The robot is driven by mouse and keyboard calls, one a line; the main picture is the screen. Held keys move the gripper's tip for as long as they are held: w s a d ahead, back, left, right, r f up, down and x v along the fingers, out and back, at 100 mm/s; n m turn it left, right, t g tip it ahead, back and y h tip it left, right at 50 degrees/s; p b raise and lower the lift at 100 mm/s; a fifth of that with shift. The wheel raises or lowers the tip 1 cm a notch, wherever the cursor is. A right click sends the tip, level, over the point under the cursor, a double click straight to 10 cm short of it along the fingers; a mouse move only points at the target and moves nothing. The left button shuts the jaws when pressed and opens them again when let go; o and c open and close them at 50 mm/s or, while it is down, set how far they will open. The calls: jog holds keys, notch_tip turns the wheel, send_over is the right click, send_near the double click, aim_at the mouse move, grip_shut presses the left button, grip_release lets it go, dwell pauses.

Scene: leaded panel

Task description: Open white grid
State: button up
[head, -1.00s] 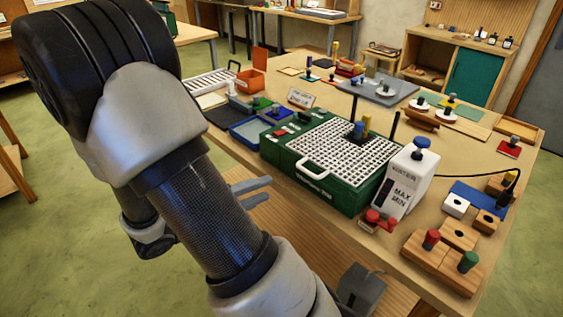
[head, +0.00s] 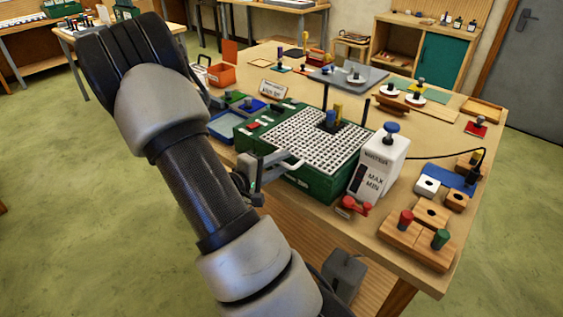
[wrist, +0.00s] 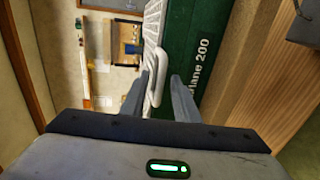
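The white grid (head: 300,138) lies flat on top of the green machine box (head: 318,188), level with its top. Its white loop handle (head: 292,166) sticks out at the front edge. My gripper (head: 277,163) is at this handle, in front of the box. In the wrist view, the handle (wrist: 158,72) lies between my two fingers (wrist: 157,82), which are apart with a small gap visible beside it. The grid's edge (wrist: 153,25) and the green box side (wrist: 197,55) also show there. Part of the grid's left front corner is hidden by my gripper.
A white water container (head: 378,165) with a blue knob stands close at the box's right. Red knobs (head: 352,206) and wooden blocks (head: 418,228) are at the front right of the table. Blue trays (head: 228,126) lie left of the box. Thin dark posts rise behind the grid.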

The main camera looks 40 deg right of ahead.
jog(key=shift+d, duration=0.35)
grip_shut()
